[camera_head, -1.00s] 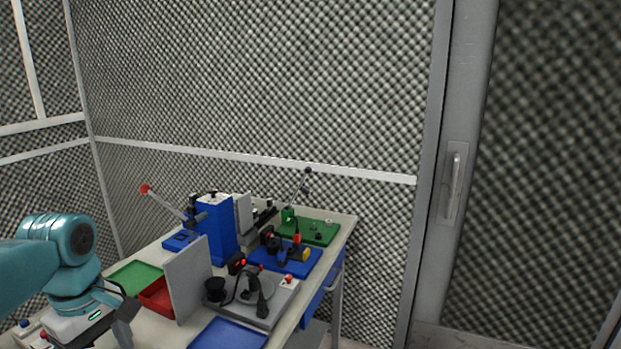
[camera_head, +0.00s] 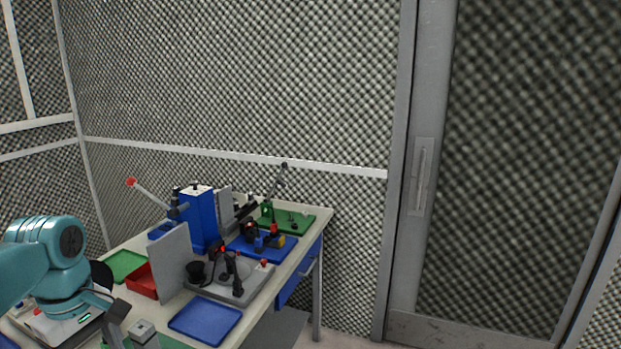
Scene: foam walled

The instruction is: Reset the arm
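My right arm and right gripper are out of view.
The table carries a blue tray (camera_head: 206,319), a red bin (camera_head: 142,281), a green tray (camera_head: 125,266), a grey upright panel (camera_head: 172,262), a blue press (camera_head: 199,217) with a red-knobbed lever, and a grey board (camera_head: 236,287). A closed-looking door (camera_head: 420,180) and foam walls stand beyond.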

